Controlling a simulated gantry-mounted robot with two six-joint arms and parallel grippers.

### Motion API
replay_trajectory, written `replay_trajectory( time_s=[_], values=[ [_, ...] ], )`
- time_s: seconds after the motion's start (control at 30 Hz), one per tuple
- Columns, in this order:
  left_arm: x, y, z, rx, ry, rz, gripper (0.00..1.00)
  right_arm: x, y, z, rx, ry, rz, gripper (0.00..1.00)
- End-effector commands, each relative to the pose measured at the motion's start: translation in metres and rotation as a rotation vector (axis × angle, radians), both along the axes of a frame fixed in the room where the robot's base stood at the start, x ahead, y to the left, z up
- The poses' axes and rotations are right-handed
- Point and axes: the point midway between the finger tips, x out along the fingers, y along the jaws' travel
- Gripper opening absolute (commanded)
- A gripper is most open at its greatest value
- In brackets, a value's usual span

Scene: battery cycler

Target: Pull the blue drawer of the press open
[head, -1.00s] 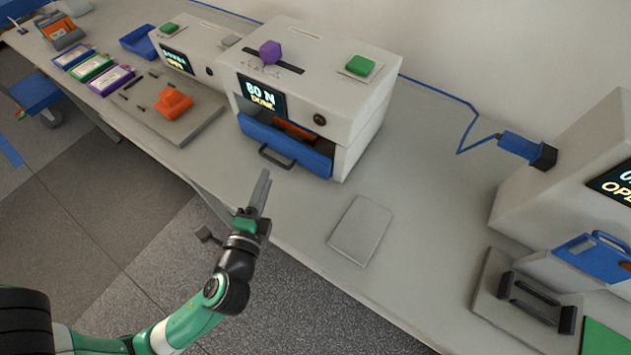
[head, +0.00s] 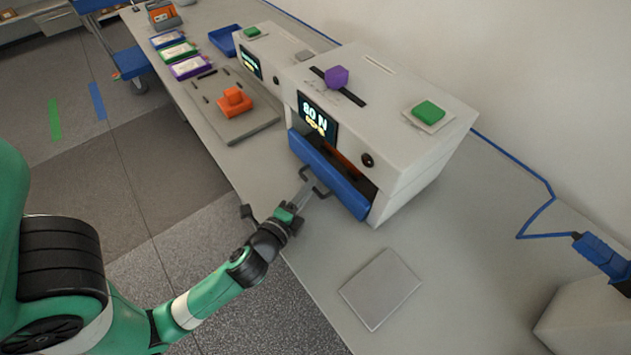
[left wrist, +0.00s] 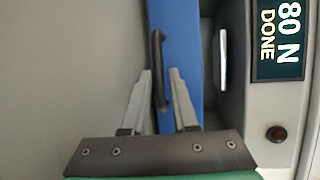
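The press (head: 390,125) is a pale box with a dark screen (head: 317,118) reading 80 N and DONE. Its blue drawer (head: 325,172) stands partly out, with a dark gap behind its front. The drawer also shows in the left wrist view (left wrist: 181,45). The dark handle (left wrist: 157,50) on the drawer front lies between the fingertips of my left gripper (left wrist: 161,78). The fingers are apart, one on each side of the handle; I cannot tell whether either touches it. In the head view my left gripper (head: 308,190) reaches the handle from the front. My right gripper is not in view.
A purple knob (head: 337,77) and a green button (head: 428,111) are on the press top. A grey plate (head: 380,289) lies on the bench to the right. An orange piece (head: 235,100) sits on a grey board to the left. The bench before the drawer is clear.

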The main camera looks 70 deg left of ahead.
Motion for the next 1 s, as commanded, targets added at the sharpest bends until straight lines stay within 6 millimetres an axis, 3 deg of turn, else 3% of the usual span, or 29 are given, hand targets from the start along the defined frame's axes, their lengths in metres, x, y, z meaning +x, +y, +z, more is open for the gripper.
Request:
replay_trajectory(
  time_s=[0.33,0.5,1.0],
  values=[
    [0.0025,0.0031,-0.0015,0.0,0.001,-0.002,0.27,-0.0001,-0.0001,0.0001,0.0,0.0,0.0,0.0],
    [0.0025,0.003,-0.0015,0.0,0.0,-0.002,0.0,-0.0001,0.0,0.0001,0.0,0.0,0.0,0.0],
    [0.0023,0.003,-0.0021,-0.001,0.001,-0.002,0.0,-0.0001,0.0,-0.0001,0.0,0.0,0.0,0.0]
  ],
)
